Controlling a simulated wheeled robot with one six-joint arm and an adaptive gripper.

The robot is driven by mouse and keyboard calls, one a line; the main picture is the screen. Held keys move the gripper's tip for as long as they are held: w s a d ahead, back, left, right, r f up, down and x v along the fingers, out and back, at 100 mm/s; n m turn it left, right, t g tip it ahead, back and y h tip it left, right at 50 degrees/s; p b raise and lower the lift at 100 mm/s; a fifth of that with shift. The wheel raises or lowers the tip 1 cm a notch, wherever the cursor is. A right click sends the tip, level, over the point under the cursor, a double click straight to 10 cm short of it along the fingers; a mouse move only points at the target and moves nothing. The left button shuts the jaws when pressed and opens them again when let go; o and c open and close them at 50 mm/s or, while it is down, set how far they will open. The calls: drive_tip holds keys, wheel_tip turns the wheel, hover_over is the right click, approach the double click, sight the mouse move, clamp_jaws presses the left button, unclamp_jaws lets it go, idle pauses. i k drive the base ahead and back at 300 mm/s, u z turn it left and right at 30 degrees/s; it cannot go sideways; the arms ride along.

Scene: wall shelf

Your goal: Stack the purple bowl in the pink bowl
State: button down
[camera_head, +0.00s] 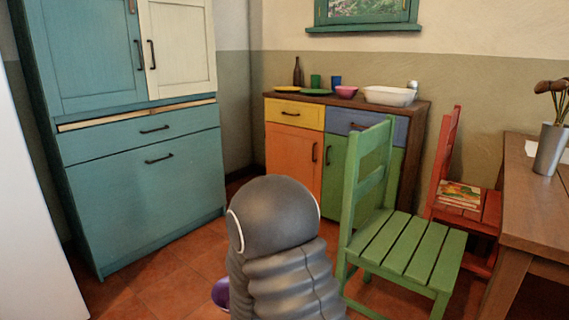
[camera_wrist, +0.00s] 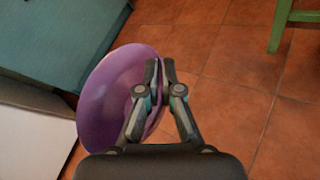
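The pink bowl (camera_head: 346,91) stands on top of the low sideboard at the back in the head view. The purple bowl (camera_wrist: 108,92) is at my gripper (camera_wrist: 160,72) in the wrist view, tilted, with its rim pinched between the two fingertips. The floor shows beyond the bowl. In the head view only a small part of the purple bowl (camera_head: 221,292) shows at the left of my arm. My arm hides the rest of it and the gripper there.
The sideboard (camera_head: 418,103) also carries plates, cups, a bottle (camera_head: 297,72) and a white basin (camera_head: 390,96). A green chair (camera_head: 408,245) stands in front of it at right. A teal cabinet (camera_head: 140,180) is at left, with open tiled floor between.

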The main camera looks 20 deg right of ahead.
sight(346, 97)
drive_tip(key=u, duration=0.1)
drive_tip(key=i, duration=1.7)
drive_tip(key=z, duration=0.25)
